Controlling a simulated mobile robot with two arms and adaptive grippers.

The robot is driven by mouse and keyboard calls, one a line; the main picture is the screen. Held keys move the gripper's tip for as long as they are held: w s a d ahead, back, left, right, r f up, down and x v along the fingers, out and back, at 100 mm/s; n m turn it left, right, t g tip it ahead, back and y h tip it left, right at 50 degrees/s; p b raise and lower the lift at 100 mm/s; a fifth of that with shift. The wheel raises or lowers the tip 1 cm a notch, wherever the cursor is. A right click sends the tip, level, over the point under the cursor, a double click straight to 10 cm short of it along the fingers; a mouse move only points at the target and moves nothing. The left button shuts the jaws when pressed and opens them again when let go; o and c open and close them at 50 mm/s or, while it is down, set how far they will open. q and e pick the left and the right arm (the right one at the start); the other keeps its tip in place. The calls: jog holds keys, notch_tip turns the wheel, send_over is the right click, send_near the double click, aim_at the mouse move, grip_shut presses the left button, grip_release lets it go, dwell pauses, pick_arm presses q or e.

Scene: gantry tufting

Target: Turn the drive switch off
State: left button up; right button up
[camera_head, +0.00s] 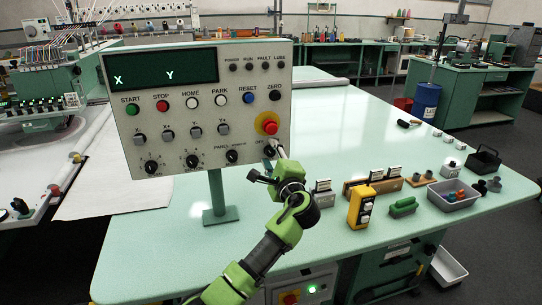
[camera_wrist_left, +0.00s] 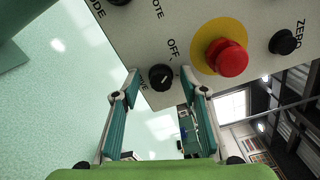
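The drive switch (camera_wrist_left: 160,77) is a black rotary knob at the panel's lower edge, with "OFF" lettered beside it. In the head view the switch (camera_head: 270,150) sits under the red stop button, partly covered by my gripper. I cannot tell for sure which position its pointer marks. My left gripper (camera_head: 271,166) is just in front of the panel's lower right corner. In the left wrist view my left gripper (camera_wrist_left: 161,84) is open, with a finger on each side of the switch and visible gaps to it. My right gripper is not in view.
The control panel (camera_head: 190,160) stands on a post above the green table (camera_head: 350,120). The red stop button (camera_wrist_left: 232,58) on its yellow ring and the black zero knob (camera_wrist_left: 284,42) are close by. A yellow box (camera_head: 362,207) and a grey bin (camera_head: 453,196) stand to the right.

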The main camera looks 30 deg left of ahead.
pick_arm(q)
jog(key=v, duration=1.2)
dwell(0.3)
